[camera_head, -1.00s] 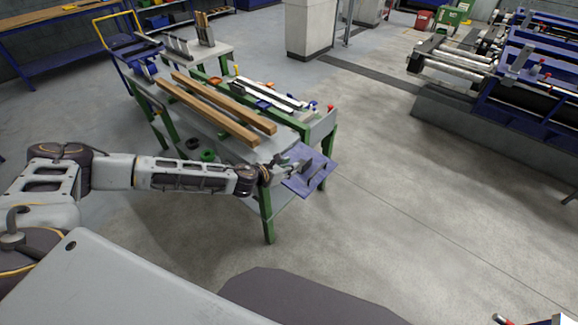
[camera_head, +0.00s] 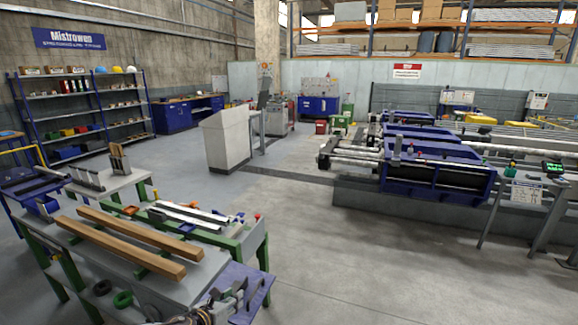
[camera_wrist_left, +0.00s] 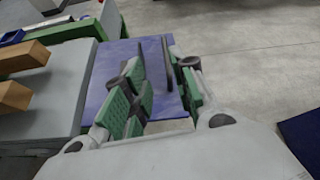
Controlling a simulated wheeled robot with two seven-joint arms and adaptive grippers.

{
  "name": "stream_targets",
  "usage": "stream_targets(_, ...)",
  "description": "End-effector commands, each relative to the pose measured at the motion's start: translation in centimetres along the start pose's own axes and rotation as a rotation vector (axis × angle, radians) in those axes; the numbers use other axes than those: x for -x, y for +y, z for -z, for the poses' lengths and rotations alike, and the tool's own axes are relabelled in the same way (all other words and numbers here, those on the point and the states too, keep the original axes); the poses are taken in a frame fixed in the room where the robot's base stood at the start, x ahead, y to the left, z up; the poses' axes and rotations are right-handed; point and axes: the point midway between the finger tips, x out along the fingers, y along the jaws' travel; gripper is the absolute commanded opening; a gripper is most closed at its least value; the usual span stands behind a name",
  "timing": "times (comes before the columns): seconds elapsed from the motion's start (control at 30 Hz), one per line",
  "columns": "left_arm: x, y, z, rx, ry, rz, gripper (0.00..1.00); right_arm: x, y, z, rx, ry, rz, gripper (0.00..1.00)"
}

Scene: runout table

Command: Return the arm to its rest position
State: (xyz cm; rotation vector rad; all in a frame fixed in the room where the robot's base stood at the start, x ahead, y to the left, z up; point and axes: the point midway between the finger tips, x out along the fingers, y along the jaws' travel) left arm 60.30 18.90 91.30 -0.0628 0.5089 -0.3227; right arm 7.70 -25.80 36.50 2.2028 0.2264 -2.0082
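My left gripper (camera_head: 232,297) is low in the head view, over a blue plate (camera_head: 262,283) at the near right corner of the green-framed table. In the left wrist view its green-padded fingers (camera_wrist_left: 162,92) stand apart with a gap between them. The blue plate (camera_wrist_left: 100,80) lies beyond and below the fingers. A thin dark bar (camera_wrist_left: 167,62) stands up by the right finger; I cannot tell whether they touch. Nothing is clearly gripped. Most of my left arm is outside the head view, and my right arm and gripper are not in view.
The green-framed table (camera_head: 190,288) bears two long wooden beams (camera_head: 145,235), near my left gripper. A grey cabinet (camera_head: 227,140) and blue machinery (camera_head: 437,170) stand farther back. The floor (camera_head: 330,260) right of the table is clear.

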Motion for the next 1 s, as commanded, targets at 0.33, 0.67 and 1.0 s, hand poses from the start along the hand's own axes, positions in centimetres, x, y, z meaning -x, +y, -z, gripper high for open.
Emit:
stream_targets(0.33,0.4,-8.0,0.5,0.347,-0.003,0.028,0.27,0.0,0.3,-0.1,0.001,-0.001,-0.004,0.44)
stream_targets(0.67,1.7,-13.3,0.3,0.706,0.007,0.020,0.27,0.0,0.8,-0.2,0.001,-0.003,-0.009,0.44)
stream_targets(1.0,3.7,-16.5,0.1,1.091,0.026,-0.026,0.27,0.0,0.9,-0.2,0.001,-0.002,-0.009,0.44)
